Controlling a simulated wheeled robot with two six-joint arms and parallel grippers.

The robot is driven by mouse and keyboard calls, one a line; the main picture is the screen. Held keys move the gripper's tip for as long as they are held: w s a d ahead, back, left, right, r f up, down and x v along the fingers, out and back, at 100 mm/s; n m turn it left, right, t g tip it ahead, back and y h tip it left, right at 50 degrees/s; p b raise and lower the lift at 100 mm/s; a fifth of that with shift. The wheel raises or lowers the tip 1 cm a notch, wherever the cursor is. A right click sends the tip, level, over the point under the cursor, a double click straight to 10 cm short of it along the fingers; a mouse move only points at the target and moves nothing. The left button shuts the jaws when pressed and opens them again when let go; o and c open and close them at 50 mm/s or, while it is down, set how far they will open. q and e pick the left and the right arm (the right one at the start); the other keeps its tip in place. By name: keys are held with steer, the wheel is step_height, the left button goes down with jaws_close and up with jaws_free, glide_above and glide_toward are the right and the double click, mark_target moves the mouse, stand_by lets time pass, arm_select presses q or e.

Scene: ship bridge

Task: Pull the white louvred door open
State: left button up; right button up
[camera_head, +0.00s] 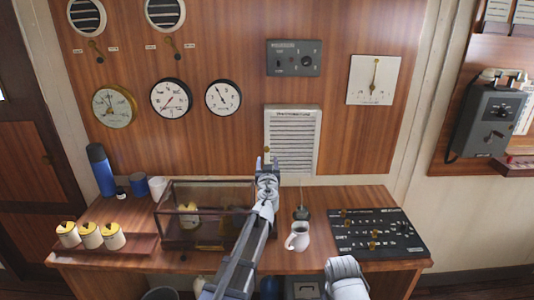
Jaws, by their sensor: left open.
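The white louvred door (296,142) is a small upright panel with rows of dark slats, set on the wooden wall above the desk. It looks shut, flat against the wall. A small brass-coloured knob shows at its lower left edge, just above my gripper tips. My left gripper (267,164) is open, in front of the door's lower left corner. Its fingers appear close to the knob; I cannot tell whether they touch it. My left forearm crosses the desk below. Of my right arm only a pale rounded link shows at the bottom; its gripper is out of view.
On the wooden desk (330,197) stand a glass case (175,228), a white mug (297,237), a black control panel (378,234), a blue flask (101,170) and yellow-lidded jars (90,235). Gauges and a grey switch box (293,57) are on the wall around the door.

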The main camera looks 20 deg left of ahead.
mark_target(267, 151)
arm_select(q)
steer(key=x, duration=0.7)
steer(key=shift+w, duration=0.1)
jaws_close()
stand_by(1.2)
